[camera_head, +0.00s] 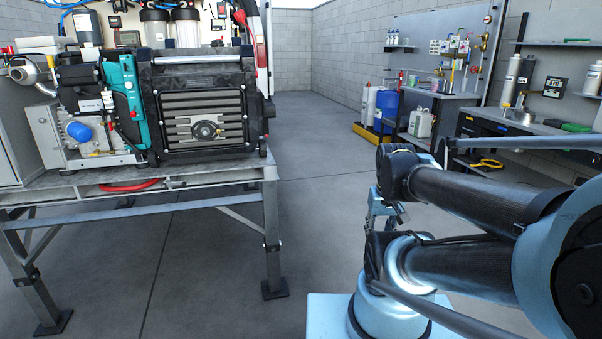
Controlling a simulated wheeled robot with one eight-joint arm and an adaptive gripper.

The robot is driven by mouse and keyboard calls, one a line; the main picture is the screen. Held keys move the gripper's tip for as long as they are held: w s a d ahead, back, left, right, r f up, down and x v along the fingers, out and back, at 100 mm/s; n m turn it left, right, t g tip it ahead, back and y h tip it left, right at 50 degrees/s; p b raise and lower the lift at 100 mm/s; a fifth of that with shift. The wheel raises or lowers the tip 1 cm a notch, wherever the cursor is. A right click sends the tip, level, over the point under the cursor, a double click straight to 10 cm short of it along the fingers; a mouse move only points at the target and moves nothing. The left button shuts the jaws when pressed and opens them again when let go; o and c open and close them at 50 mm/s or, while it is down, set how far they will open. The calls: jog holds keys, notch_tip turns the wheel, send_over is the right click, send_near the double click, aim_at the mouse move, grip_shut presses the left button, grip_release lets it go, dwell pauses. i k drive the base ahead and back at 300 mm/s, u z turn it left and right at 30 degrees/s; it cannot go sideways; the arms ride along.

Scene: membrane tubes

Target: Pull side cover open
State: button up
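A black machine (160,97) with a teal part stands on a metal stand at the left. Its side facing me carries a black louvered cover (225,105) with a round fitting low in its middle. The cover looks shut, flat against the frame. My arm is folded at the right, well apart from the machine. A small jointed part behind the arm links looks like my gripper (376,207).
The metal stand (215,195) has legs on the grey floor. The floor between it and my arm is clear. A workbench (520,137) with tools lines the right wall. A blue drum (386,108) and a white jug (421,123) stand farther back.

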aim_at(261, 97)
jog(key=i, duration=1.25)
jog(key=u, duration=3.35)
jog(key=k, duration=0.95)
jog(key=z, duration=1.3)
